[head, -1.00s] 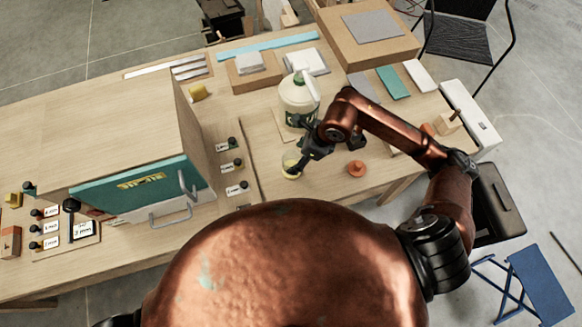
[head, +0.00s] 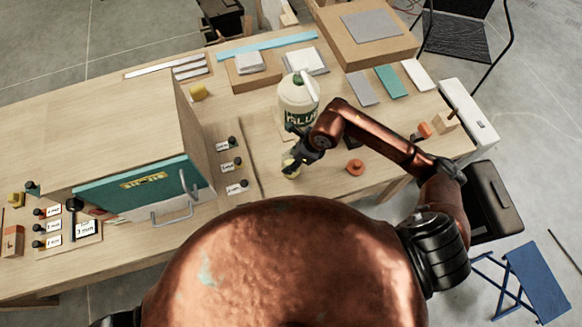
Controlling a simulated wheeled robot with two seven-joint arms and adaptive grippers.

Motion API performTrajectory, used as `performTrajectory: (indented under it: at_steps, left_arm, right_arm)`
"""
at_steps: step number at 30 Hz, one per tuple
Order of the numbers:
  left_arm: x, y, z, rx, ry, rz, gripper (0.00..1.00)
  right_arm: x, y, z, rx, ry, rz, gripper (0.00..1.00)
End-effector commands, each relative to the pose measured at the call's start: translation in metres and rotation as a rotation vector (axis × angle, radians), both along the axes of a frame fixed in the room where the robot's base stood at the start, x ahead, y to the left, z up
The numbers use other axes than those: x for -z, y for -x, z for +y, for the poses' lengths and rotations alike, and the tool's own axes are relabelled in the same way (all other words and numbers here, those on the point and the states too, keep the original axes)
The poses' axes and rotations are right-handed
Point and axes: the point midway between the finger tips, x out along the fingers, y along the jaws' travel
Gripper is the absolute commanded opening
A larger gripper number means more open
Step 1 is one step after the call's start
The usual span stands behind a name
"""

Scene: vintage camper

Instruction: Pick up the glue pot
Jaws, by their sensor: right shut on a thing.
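I cannot tell whether the pot's base touches the table. My left gripper is not in view.
An orange knobbed piece (head: 355,167) lies on the table (head: 235,108) right of the pot. A wooden cabinet with a teal door (head: 130,194) stands at left. Labelled pegs (head: 232,164) sit between cabinet and pot. Boxes and coloured slabs (head: 392,81) lie behind.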

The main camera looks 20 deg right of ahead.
Motion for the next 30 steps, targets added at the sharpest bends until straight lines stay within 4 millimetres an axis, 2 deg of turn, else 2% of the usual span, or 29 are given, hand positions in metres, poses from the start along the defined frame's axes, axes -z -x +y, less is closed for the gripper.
performTrajectory:
  at_steps: [2,17,26,30]
  left_arm:
    - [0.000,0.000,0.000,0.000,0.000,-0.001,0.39]
    - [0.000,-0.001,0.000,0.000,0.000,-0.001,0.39]
    - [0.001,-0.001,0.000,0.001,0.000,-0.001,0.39]
    - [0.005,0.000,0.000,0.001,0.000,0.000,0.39]
  right_arm:
    - [0.000,0.000,0.000,0.000,0.000,0.000,0.35]
    - [0.000,0.000,0.000,0.000,-0.001,-0.001,0.01]
    - [-0.003,-0.001,0.000,-0.001,-0.001,-0.002,0.01]
    - [-0.012,-0.001,0.000,-0.003,0.000,-0.005,0.01]
